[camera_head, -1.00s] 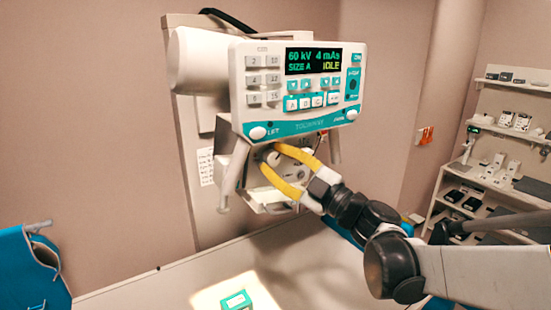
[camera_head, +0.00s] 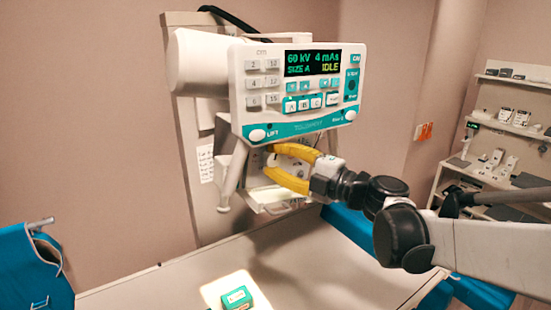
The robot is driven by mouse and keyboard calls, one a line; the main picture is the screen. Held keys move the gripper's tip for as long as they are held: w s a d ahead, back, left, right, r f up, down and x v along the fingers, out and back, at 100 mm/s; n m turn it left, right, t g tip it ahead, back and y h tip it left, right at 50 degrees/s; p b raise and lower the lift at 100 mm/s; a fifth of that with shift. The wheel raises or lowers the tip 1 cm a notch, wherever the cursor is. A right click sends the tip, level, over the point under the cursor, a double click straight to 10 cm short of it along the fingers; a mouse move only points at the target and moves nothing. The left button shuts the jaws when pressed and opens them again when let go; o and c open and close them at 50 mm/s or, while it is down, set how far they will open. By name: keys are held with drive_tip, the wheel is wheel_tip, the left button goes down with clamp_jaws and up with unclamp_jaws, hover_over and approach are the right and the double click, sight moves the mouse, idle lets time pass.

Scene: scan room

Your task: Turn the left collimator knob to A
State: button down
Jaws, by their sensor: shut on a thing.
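The collimator (camera_head: 242,172) hangs under the x-ray head's control panel (camera_head: 295,128). The panel display (camera_head: 313,62) reads "60 kV 4 mAs", "SIZE A" and "IDLE". My gripper (camera_head: 267,161) has yellow fingers and reaches in from the right. Its fingertips are at the left part of the collimator's front face, shut on the left collimator knob. The knob is mostly hidden by the fingers, and I cannot read its pointer or letter marks.
A bright light patch with a small teal box (camera_head: 237,298) lies on the table (camera_head: 160,287) below. A blue chair-like item (camera_head: 30,272) stands at the left. Shelves (camera_head: 500,150) with small items stand at the right.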

idle(0.3)
drive_tip(key=c, duration=1)
unclamp_jaws()
